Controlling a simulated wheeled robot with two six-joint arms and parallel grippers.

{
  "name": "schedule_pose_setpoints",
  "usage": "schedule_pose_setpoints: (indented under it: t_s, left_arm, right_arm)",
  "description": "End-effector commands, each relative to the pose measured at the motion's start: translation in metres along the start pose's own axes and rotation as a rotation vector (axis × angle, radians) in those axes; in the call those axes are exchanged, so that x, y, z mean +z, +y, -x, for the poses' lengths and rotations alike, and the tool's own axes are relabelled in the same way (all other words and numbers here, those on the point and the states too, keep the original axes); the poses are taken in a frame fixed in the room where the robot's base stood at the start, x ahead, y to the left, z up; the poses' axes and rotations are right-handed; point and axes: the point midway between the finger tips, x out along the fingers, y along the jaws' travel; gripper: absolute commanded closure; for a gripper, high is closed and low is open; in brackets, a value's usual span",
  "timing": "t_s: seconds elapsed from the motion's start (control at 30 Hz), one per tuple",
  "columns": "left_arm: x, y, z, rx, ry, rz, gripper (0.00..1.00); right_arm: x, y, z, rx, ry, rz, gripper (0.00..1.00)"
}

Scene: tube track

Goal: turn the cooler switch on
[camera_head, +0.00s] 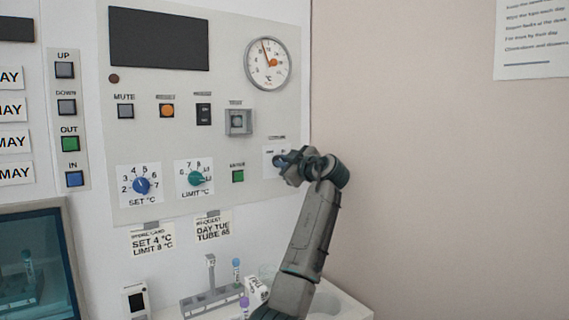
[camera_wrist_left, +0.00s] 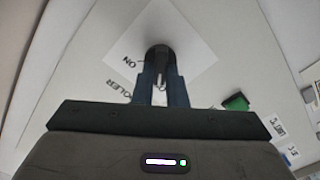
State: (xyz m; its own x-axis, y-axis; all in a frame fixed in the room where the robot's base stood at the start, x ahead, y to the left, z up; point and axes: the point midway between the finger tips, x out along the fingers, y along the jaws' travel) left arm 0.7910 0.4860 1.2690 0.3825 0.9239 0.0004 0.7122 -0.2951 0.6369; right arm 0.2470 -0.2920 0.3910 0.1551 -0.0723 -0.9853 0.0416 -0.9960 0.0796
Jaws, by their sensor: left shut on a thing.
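The cooler switch is a dark knob (camera_wrist_left: 160,58) on a white plate (camera_wrist_left: 187,38), seen in the left wrist view. A light pointer line on it faces the bottom of that view, between the fingers. The word ON stands to the knob's left there, and part of COOLER lies below it, turned over. My left gripper (camera_head: 283,162) is at the right end of the control panel in the head view, and its fingers (camera_wrist_left: 160,88) are shut on the knob. In the head view the gripper hides the knob and most of its plate. My right gripper is not in view.
The panel (camera_head: 215,135) also bears a blue SET knob (camera_head: 141,185), a teal LIMIT knob (camera_head: 195,179), a green ENTER button (camera_head: 238,176) and a dial (camera_head: 268,63). A tube rack (camera_head: 212,300) stands below.

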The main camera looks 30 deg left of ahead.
Motion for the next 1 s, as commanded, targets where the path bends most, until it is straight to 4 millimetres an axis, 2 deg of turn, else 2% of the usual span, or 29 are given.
schedule_pose_setpoints:
  t_s: [0.27, 0.57, 1.0]
  left_arm:
    - [0.000, 0.001, 0.000, -0.001, -0.001, -0.099, 1.00]
    - [0.001, 0.002, 0.000, -0.001, -0.001, -0.350, 1.00]
    - [0.002, 0.004, 0.000, -0.001, -0.002, -0.768, 1.00]
  right_arm:
    - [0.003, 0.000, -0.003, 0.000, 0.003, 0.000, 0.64]
    - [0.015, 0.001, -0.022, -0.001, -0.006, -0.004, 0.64]
    - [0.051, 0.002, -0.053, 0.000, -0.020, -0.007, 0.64]
